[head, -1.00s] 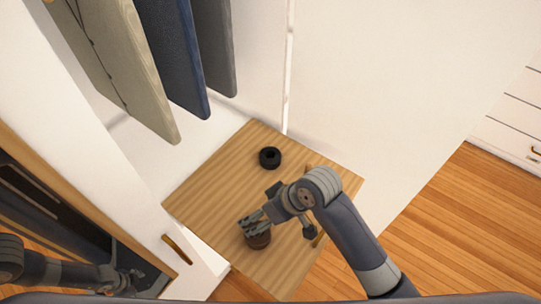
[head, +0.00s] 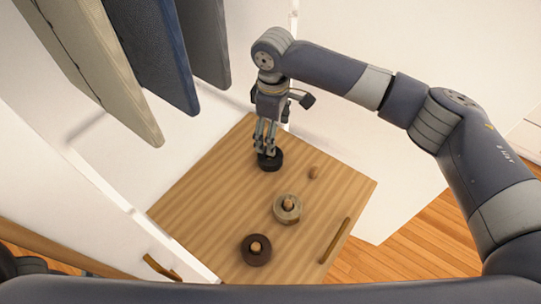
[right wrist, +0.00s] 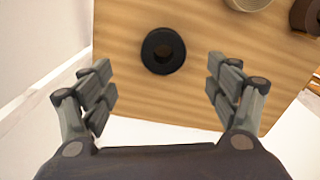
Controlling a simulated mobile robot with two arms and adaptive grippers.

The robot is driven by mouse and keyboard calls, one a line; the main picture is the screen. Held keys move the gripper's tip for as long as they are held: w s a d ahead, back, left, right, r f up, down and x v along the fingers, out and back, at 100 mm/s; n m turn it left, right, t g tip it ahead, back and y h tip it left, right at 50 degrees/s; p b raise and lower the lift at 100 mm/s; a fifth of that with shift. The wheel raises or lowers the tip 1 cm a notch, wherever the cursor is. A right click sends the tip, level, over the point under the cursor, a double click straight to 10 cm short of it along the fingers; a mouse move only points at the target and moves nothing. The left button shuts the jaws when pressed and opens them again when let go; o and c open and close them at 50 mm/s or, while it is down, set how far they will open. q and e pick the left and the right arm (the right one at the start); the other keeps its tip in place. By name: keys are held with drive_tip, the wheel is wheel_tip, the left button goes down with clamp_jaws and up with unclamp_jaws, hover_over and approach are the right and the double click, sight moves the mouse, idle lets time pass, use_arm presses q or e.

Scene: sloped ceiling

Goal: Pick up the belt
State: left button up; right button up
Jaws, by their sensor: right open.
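Three round coils that look like rolled belts lie on a wooden board or drawer front: a black one (head: 270,166), a tan one (head: 287,217) and a dark brown one (head: 256,259). My right gripper (head: 268,152) points down at the black coil and hides part of it. In the right wrist view my right gripper (right wrist: 162,82) is open and empty. The black coil (right wrist: 152,61) shows beyond the fingers, in line with the gap between them. I cannot tell the exact height of the fingertips over it. My left gripper is not in view.
Grey, blue and beige hanging garments (head: 145,50) are at upper left.

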sight(269, 166)
drive_tip(key=f, duration=1)
drive_tip(key=shift+s+a+f, duration=0.1)
drive_tip(key=shift+s+f, duration=0.05)
drive_tip(key=shift+s, duration=0.1)
drive_tip(key=shift+c, duration=0.5)
drive_tip(key=c, duration=1.1)
